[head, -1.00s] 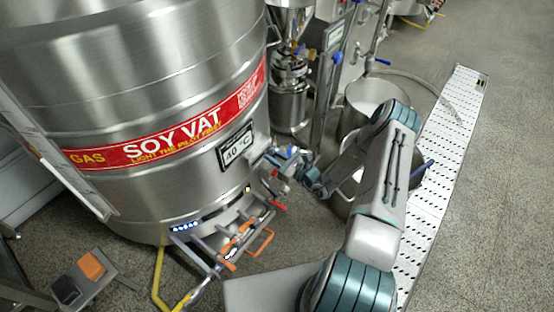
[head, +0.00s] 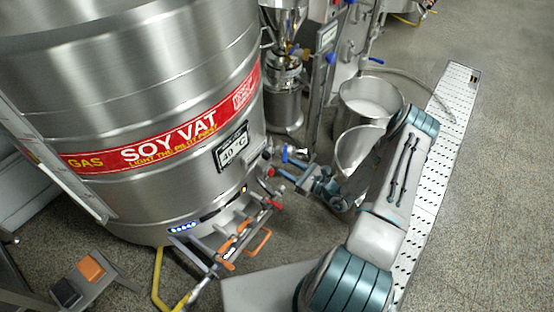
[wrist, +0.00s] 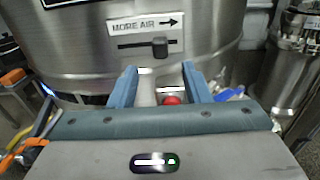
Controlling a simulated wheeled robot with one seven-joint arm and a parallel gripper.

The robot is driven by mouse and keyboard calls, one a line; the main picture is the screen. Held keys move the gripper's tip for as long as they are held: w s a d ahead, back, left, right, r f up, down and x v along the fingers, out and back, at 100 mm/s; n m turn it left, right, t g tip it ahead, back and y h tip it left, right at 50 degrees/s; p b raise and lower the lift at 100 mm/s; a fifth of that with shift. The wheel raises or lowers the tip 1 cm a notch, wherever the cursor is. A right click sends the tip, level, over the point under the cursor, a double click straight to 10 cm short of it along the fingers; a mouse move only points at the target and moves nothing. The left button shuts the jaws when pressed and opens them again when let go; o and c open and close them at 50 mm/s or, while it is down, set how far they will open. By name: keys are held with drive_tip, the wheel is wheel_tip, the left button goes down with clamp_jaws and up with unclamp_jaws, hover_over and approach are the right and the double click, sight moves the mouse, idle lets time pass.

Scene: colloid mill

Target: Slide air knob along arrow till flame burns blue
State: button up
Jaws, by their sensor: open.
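The air knob (wrist: 160,47) is a small dark block on a horizontal slot in the steel vat wall, in the wrist view. It sits right of the slot's middle. Above it, the "MORE AIR" label (wrist: 145,25) has an arrow pointing right. My gripper (wrist: 159,67) is open and empty, its two blue fingers below the knob in the picture, apart from it. In the head view, my gripper (head: 291,168) is beside the vat; the knob is not clear there. Blue-white glowing spots, seemingly the flame (head: 184,227), show at the vat's lower edge.
The soy vat (head: 120,200) fills the left. A red knob (wrist: 171,99) shows between my fingers, lower down. Orange-handled pipes (head: 258,243) are below the vat. A steel pot (head: 372,98) and a perforated floor strip (head: 440,150) lie to the right.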

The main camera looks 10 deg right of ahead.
drive_tip(key=v, duration=0.5)
idle(0.4)
drive_tip(key=s+a+r+n+g+p, duration=0.25)
drive_tip(key=r+n+g, duration=0.25)
drive_tip(key=r, duration=0.5)
drive_tip(key=s+a+r+n+g+p, duration=0.2)
drive_tip(key=a+r+n+g+p, duration=0.3)
drive_tip(key=r, duration=0.5)
drive_tip(key=s+a+r+n+g+p, duration=0.2)
drive_tip(key=r+n+g+p, duration=0.15)
drive_tip(key=r+n, duration=0.45)
drive_tip(key=s+r+n+t+h+p, duration=0.1)
drive_tip(key=s+r+n+h+p, duration=0.2)
drive_tip(key=r, duration=0.7)
drive_tip(key=s+d+r+n+h+p, duration=0.1)
drive_tip(key=s+r+n+h+p, duration=0.2)
drive_tip(key=r, duration=0.7)
drive_tip(key=s+r+n+t+h+p, duration=0.1)
drive_tip(key=s+r+n+h+p, duration=0.2)
drive_tip(key=r, duration=0.8)
drive_tip(key=s+h+p, duration=0.2)
drive_tip(key=s, duration=0.2)
drive_tip(key=shift+d+n+t+h+p, duration=0.3)
drive_tip(key=shift+d+t+h+p, duration=0.05)
drive_tip(key=shift+d+h+p, duration=0.05)
